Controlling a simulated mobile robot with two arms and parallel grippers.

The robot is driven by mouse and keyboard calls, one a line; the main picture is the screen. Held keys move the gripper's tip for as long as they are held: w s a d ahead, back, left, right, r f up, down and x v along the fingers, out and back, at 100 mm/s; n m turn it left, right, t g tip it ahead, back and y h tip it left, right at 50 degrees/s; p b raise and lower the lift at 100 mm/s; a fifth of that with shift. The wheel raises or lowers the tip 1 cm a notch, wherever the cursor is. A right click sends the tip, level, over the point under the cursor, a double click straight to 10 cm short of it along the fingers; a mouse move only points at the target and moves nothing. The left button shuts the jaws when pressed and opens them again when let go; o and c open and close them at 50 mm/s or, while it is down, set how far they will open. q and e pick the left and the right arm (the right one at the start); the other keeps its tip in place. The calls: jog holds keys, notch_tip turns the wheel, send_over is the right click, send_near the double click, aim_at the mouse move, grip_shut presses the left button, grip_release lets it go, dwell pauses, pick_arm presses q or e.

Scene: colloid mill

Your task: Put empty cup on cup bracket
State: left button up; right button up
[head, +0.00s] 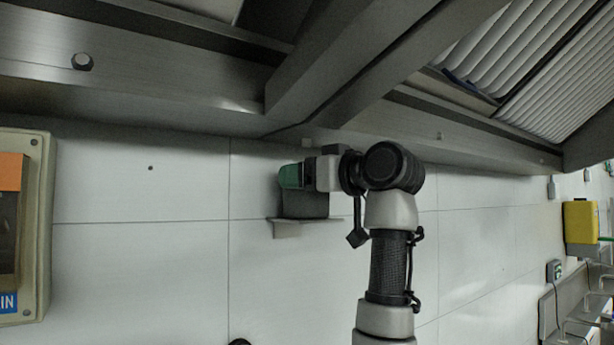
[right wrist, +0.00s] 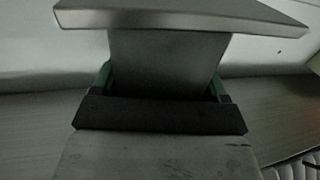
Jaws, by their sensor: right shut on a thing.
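The grey cup (head: 305,205) is upright at the wall, directly above the metal cup bracket (head: 291,226). Its base appears to touch the bracket's plate. My right gripper (head: 292,178) is shut on the cup near its upper part, with green finger pads at its sides. In the right wrist view, the cup (right wrist: 165,60) sits between the green pads, and the flat bracket plate (right wrist: 180,14) lies against its end at the top of the picture. The inside of the cup is hidden. My left gripper is not in view.
A steel frame beam (head: 180,80) runs overhead, close above my right gripper. A beige control box (head: 42,225) is on the wall at the left. A yellow box (head: 580,222) is at the far right. The white wall panels (head: 140,260) around the bracket are mostly bare.

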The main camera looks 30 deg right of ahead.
jog(key=o, duration=0.9)
jog(key=shift+w, duration=0.15)
jog(key=shift+o, duration=0.2)
jog(key=shift+r, duration=0.2)
jog(key=b+v, duration=0.4)
jog(key=v, duration=0.8)
jog(key=shift+b, duration=0.4)
